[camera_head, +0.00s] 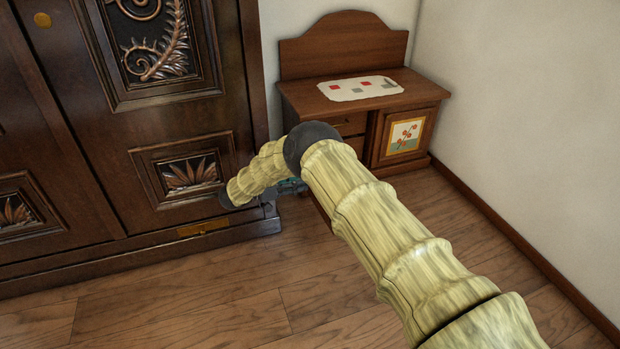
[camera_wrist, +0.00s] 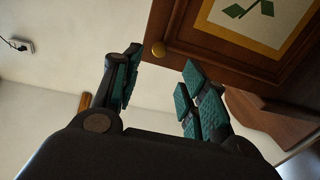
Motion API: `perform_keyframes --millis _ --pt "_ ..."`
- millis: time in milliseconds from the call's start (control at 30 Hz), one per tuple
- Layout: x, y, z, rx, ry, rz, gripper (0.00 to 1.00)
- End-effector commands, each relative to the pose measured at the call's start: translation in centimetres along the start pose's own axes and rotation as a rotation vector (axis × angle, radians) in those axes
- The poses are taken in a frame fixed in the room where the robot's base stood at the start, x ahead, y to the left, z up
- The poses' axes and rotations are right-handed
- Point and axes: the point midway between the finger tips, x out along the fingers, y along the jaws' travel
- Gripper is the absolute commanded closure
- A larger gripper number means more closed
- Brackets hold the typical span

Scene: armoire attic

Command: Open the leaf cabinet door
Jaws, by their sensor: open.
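The leaf cabinet door (camera_wrist: 222,45) is brown wood with a green leaf picture (camera_wrist: 250,12) in a yellow frame, at the upper right of the wrist view. I cannot tell how far the knob is from the fingertips.
The small wooden cabinet (camera_head: 305,98) stands in the corner, with a cloth (camera_head: 360,88) on top and an orange-flowered door (camera_head: 404,138) at right. A large dark armoire (camera_head: 130,150) stands close on the left. Wooden floor (camera_head: 230,320) in front is clear.

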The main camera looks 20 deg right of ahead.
Motion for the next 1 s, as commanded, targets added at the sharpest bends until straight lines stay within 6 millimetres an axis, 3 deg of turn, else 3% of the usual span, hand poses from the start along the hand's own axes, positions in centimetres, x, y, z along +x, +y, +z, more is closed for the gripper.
perform_keyframes --millis 100,300,800,1000 --pt "-1.5 -0.1 0.0 0.001 -0.001 -0.001 0.57" --pt "-2.6 -0.1 -0.1 0.001 0.000 0.000 0.57" --pt "-2.6 0.0 0.1 -0.001 0.001 -0.008 0.57" --pt "-2.1 0.1 2.2 -0.016 0.014 -0.144 0.57"
